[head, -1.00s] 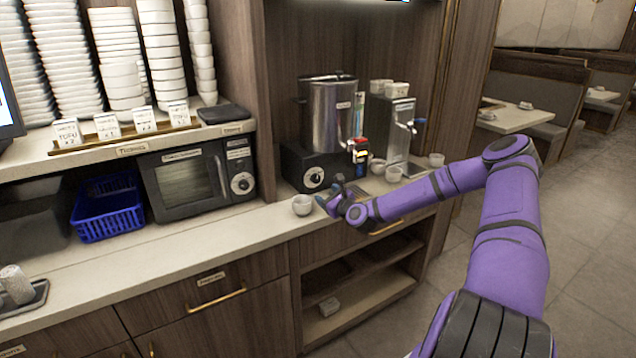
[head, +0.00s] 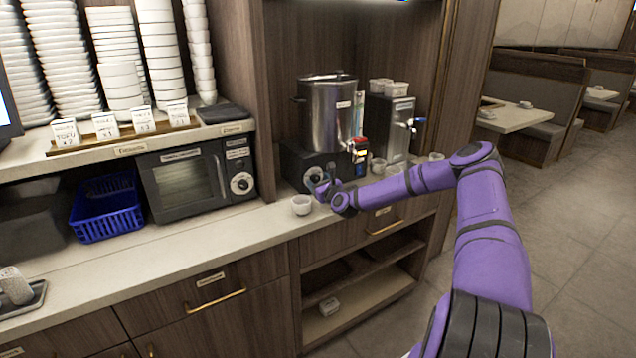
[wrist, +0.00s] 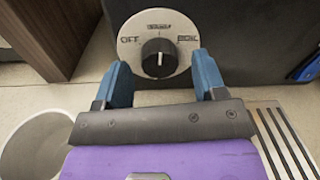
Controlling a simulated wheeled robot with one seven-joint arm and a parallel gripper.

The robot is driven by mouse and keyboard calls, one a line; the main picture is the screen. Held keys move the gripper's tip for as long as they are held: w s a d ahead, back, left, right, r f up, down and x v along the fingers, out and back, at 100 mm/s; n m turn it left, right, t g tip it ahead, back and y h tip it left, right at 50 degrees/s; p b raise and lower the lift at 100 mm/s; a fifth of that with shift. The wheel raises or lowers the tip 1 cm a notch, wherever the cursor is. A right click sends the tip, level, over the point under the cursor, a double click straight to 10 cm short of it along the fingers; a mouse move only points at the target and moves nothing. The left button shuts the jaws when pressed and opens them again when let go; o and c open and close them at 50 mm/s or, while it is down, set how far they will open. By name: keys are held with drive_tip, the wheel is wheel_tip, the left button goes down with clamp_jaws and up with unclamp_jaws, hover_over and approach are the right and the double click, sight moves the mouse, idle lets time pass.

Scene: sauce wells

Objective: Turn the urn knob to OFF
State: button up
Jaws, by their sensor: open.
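The steel urn (head: 325,118) stands on a black base (head: 294,164) on the counter. In the wrist view its black knob (wrist: 159,58) sits on a round silver dial plate (wrist: 130,45), with OFF at the left and what looks like BOIL at the right. A label at the top middle is hard to read. The knob's white pointer line is upright, towards that top label. My gripper (wrist: 161,64) is open, with blue fingertips on the left and right of the knob. I cannot tell if they touch it. In the head view my gripper (head: 322,187) partly hides the dial.
A white cup (head: 301,205) stands on the counter close left of my gripper. A slotted drip tray (wrist: 285,140) is at the right in the wrist view. A steel dispenser (head: 391,128) and small cups stand right of the urn. A microwave (head: 190,180) is left.

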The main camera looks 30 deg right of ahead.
drive_tip(key=shift+w, duration=0.4)
drive_tip(key=c, duration=0.9)
drive_tip(key=shift+n, duration=0.3)
drive_tip(key=n, duration=1.1)
drive_tip(key=shift+n+t, duration=0.3)
drive_tip(key=shift+f+y, duration=0.1)
drive_tip(key=shift+y, duration=0.2)
